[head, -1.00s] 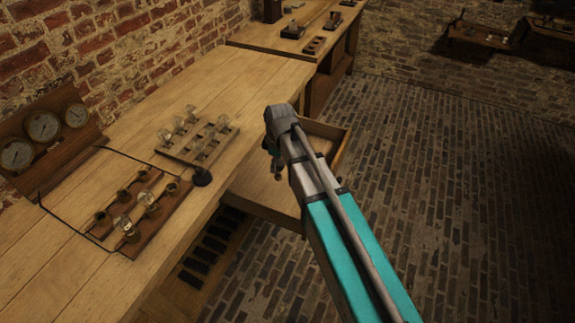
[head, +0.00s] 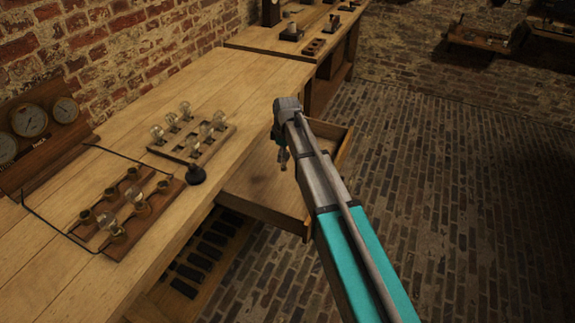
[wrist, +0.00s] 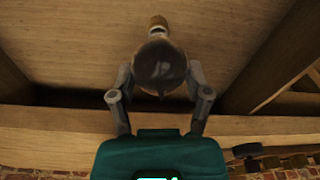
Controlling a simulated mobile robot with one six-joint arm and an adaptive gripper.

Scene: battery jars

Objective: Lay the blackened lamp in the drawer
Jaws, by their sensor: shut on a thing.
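My gripper (head: 281,152) points down over the open drawer (head: 262,205), which is pulled out from the bench. In the wrist view my gripper (wrist: 159,82) is shut on the blackened lamp (wrist: 160,62), with one finger on each side of its dark glass bulb. The lamp's brass cap points away from the gripper, towards the bare wooden drawer floor. I cannot tell whether the cap touches the floor. In the head view the lamp is small and mostly lost against the fingers.
On the bench (head: 70,215) stand a wooden rack (head: 205,160) with several clear lamps and a socket board (head: 150,215) with lamps and a black knob (head: 196,174). Gauges (head: 30,120) stand by the brick wall. The drawer floor left of my gripper looks clear.

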